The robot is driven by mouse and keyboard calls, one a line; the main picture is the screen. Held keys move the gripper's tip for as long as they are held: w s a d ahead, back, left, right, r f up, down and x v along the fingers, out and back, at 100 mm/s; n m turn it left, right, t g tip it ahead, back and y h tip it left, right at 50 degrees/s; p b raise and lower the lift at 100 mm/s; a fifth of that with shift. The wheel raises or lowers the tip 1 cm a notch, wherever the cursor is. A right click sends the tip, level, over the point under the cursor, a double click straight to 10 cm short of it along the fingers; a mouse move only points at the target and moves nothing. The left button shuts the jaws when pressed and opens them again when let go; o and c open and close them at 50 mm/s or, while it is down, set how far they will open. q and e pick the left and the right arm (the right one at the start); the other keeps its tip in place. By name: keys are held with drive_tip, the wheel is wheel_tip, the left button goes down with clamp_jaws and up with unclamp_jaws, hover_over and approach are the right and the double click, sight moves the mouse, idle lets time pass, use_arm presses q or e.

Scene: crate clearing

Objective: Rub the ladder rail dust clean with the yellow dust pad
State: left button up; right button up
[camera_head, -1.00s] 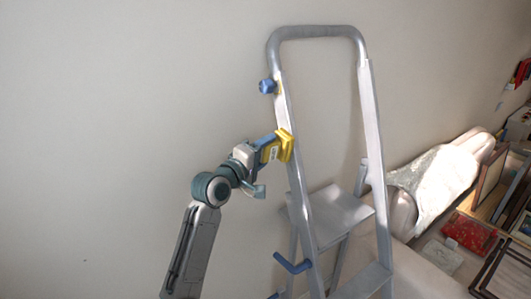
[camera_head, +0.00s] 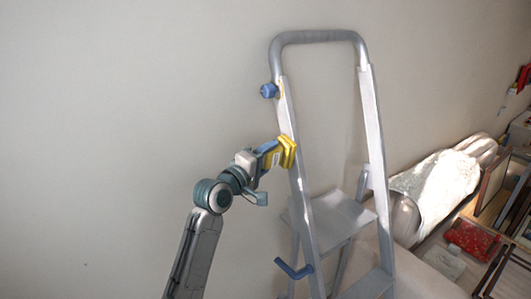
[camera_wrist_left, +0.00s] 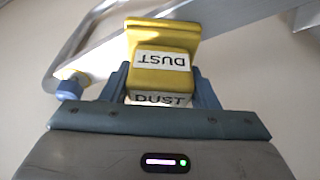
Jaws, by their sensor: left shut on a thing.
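The yellow dust pad (camera_head: 285,152) is held in my left gripper (camera_head: 268,153), which is shut on it. In the left wrist view the pad (camera_wrist_left: 162,42) shows labels reading DUST, between the blue fingers of my left gripper (camera_wrist_left: 165,88). The pad's face is at the left rail of the grey metal ladder (camera_head: 300,185); I cannot tell whether it presses on it. The rail (camera_wrist_left: 215,22) runs behind the pad in the wrist view. No dust can be clearly made out on the rail. My right gripper is not in view.
A blue knob (camera_head: 269,90) sits on the rail above the pad, and a blue hook (camera_head: 294,268) sticks out below. A covered bundle (camera_head: 440,180), frames and a red item (camera_head: 472,236) lie at the right. The wall at left is bare.

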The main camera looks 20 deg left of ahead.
use_arm(q)
wheel_tip(320, 180, down, 9)
drive_tip(key=s+d+b, duration=0.2)
drive_tip(key=b, duration=0.1)
drive_tip(key=shift+d, duration=0.4)
idle(0.6)
drive_tip(key=shift+s+f, duration=0.1)
drive_tip(key=shift+s+a+p, duration=0.55)
drive_tip(key=shift+s+a, duration=0.35)
drive_tip(key=shift+s, duration=0.25)
drive_tip(key=shift+s+a+p, duration=0.55)
drive_tip(key=shift+s+a, duration=0.35)
drive_tip(key=shift+s, duration=0.25)
drive_tip(key=shift+s+a+p, duration=0.45)
drive_tip(key=shift+s+a, duration=0.5)
drive_tip(key=shift+s, duration=0.25)
